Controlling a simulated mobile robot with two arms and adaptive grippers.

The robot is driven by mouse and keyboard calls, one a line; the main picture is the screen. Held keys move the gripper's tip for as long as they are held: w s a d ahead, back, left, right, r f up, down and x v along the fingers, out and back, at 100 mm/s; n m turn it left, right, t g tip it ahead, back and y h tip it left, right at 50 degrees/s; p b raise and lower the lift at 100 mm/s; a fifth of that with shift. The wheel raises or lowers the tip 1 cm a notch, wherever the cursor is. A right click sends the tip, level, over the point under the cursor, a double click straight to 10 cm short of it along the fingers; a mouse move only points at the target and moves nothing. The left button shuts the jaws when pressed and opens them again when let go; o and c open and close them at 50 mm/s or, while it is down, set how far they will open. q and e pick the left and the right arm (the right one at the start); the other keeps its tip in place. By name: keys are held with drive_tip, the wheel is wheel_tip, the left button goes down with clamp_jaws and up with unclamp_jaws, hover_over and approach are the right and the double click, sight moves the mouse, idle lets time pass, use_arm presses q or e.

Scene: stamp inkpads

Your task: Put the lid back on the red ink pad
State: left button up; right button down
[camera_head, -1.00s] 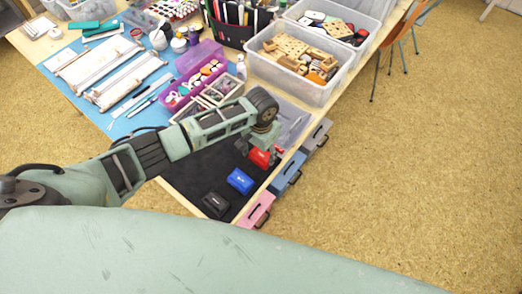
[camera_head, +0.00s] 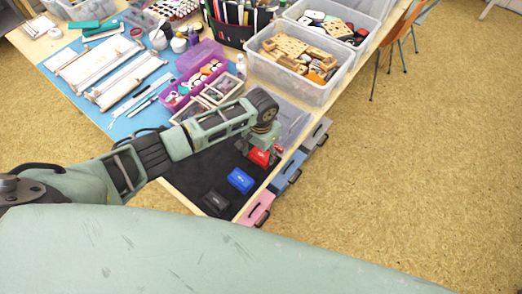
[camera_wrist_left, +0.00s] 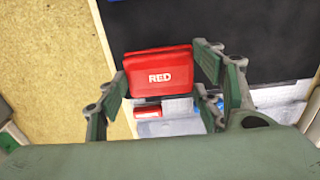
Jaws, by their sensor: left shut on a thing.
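A red lid marked "RED" (camera_wrist_left: 158,75) sits between the fingers of my left gripper (camera_wrist_left: 163,78) in the left wrist view. The fingers are shut on its two sides. In the head view the left gripper (camera_head: 263,150) is low over the right part of the black mat, with red showing (camera_head: 259,157) at its fingers. The pad body under the lid is hidden, and I cannot tell whether the lid touches it. A smaller red piece (camera_wrist_left: 147,113) shows below the lid in the wrist view. My right gripper is out of view.
A blue ink pad (camera_head: 240,180) and a black ink pad (camera_head: 215,203) lie on the black mat (camera_head: 190,182). Pink (camera_head: 256,209), blue (camera_head: 286,173) and grey (camera_head: 316,134) cases stand along the table's edge. A clear bin of wooden blocks (camera_head: 301,88) stands behind.

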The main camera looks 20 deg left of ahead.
use_arm(q)
drive_tip(key=o, duration=0.9)
drive_tip(key=o, duration=0.4)
drive_tip(key=shift+r+p, duration=3.55)
drive_tip(key=shift+p, duration=0.3)
